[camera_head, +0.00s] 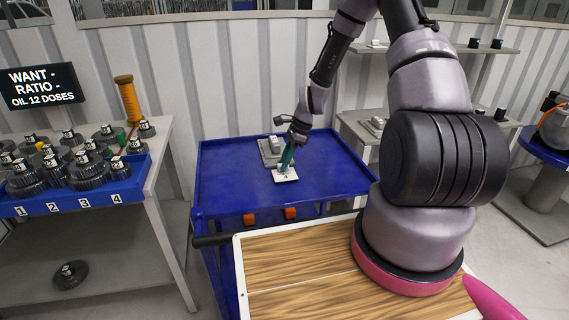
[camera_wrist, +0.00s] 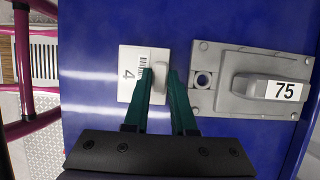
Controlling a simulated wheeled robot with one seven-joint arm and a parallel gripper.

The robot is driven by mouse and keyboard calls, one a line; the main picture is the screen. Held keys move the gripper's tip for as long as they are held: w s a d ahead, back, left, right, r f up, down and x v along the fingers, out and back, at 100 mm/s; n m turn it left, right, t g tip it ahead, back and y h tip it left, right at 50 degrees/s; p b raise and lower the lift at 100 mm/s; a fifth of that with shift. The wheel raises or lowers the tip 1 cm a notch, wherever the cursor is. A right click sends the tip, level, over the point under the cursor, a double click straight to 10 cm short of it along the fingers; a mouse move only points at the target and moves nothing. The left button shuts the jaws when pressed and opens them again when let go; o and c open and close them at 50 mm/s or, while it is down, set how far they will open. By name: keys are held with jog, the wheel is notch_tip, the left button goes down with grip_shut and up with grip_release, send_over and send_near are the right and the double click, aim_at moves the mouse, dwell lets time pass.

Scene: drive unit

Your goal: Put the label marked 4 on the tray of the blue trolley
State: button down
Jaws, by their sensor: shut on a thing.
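The label marked 4 (camera_head: 287,178) is a white square plate over the blue trolley's tray (camera_head: 235,190). It also shows in the wrist view (camera_wrist: 128,80), with a barcode and a raised grip. My gripper (camera_head: 286,158) points down at the label. In the wrist view its two green fingers (camera_wrist: 162,78) are shut on the label's raised grip. The label looks flat and level, at or very near the tray surface. I cannot tell whether it touches.
A grey block (camera_head: 268,152) marked 75 (camera_wrist: 284,91) lies on the tray close beside the label. The tray's front part is clear. A blue rack of dark gears (camera_head: 82,203) stands on the left bench. Shelves (camera_head: 352,122) stand behind right.

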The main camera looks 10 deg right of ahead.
jog(key=shift+f, duration=0.3)
jog(key=c, duration=0.7)
grip_release()
jog(key=shift+f, duration=0.15)
jog(key=shift+c, duration=0.2)
